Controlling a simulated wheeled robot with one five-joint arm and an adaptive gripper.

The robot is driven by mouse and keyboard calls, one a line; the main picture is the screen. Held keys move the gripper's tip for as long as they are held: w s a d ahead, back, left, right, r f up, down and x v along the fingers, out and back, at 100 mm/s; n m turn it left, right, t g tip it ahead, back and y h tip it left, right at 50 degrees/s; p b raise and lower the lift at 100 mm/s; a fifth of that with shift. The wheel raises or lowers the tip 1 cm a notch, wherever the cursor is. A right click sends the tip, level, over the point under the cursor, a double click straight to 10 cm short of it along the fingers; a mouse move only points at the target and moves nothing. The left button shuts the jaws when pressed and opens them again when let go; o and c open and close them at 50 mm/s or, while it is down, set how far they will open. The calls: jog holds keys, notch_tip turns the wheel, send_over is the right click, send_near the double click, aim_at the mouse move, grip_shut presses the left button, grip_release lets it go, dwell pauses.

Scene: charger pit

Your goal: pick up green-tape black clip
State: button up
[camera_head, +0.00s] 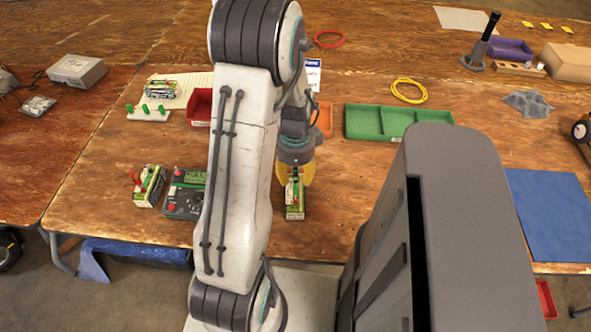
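My gripper (294,178), with yellow fingers, points down over a small green-and-white pack (296,207) near the table's front edge. The fingers look spread, one on each side of the pack's upper end. Small dark and red details show between them, too small to tell apart. I cannot make out a black clip with green tape for certain; it may be hidden by the fingers. A similar green-and-white pack (149,186) with red and black leads stands at the left. A dark device (184,203) with a red knob lies beside it, partly behind my arm.
Behind are a green divided tray (363,121), a red bin (199,107), a yellow cable ring (409,91) and a white rack with green pegs (148,112). A blue mat (549,215) lies at the right. The wood right of my gripper is bare.

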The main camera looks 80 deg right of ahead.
grip_shut()
dwell(0.3)
jog(key=shift+r, duration=0.4)
notch_tip(320, 180, up, 3)
jog(key=shift+r, duration=0.2)
jog(key=s+r, duration=0.6)
jog(key=s, duration=0.5)
jog(key=shift+s+d+r, duration=0.3)
jog(key=shift+r, duration=0.1)
